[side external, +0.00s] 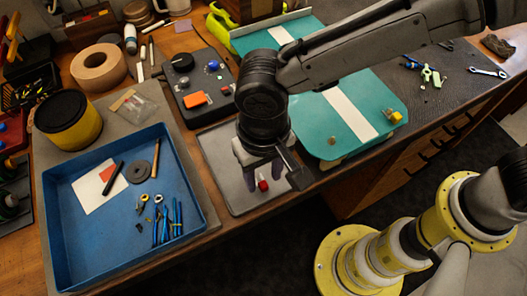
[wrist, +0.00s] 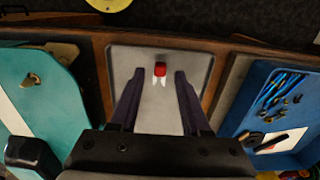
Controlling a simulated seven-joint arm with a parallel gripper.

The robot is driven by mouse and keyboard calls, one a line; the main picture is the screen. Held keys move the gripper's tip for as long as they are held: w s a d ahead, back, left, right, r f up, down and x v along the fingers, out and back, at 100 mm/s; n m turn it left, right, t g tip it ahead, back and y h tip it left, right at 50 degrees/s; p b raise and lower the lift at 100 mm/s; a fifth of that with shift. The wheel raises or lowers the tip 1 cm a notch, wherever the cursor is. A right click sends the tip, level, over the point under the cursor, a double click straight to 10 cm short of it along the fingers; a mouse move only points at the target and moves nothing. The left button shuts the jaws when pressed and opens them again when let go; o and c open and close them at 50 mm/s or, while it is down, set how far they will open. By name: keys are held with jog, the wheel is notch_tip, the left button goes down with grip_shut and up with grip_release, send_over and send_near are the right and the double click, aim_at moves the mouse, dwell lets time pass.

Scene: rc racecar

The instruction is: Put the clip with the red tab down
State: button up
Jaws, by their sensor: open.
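The clip with the red tab (side external: 263,184) is on a light grey tray (side external: 216,150) near the table's front edge. The wrist view shows its red tab (wrist: 160,69) with two pale prongs pointing toward my gripper. My gripper (side external: 271,185) is open above the tray, also seen in the wrist view (wrist: 160,74). Its fingers stand either side of the clip, with a gap on each side. The clip appears to rest on the tray, apart from both fingers.
A blue tray (side external: 60,225) with several small tools, a disc and a card stands to the left. A teal car body with a white stripe (side external: 345,118) is to the right. A black box with an orange part (side external: 193,99) lies behind. The grey tray is otherwise clear.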

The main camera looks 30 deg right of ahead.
aim_at(264, 184)
notch_tip(264, 184, up, 11)
jog(key=shift+f, duration=0.2)
jog(key=w+d+r+t+y, duration=0.1)
jog(key=d+r, duration=0.2)
jog(key=d, duration=0.8)
jog(key=w+d+r+t, duration=0.1)
jog(key=d+r, duration=0.3)
jog(key=d, duration=0.8)
jog(key=s+d+f+t+h, duration=0.1)
jog(key=s+d+f+t, duration=0.2)
jog(key=s+d, duration=0.7)
jog(key=d+f, duration=0.1)
jog(key=d, duration=0.3)
jog(key=shift+t, duration=0.3)
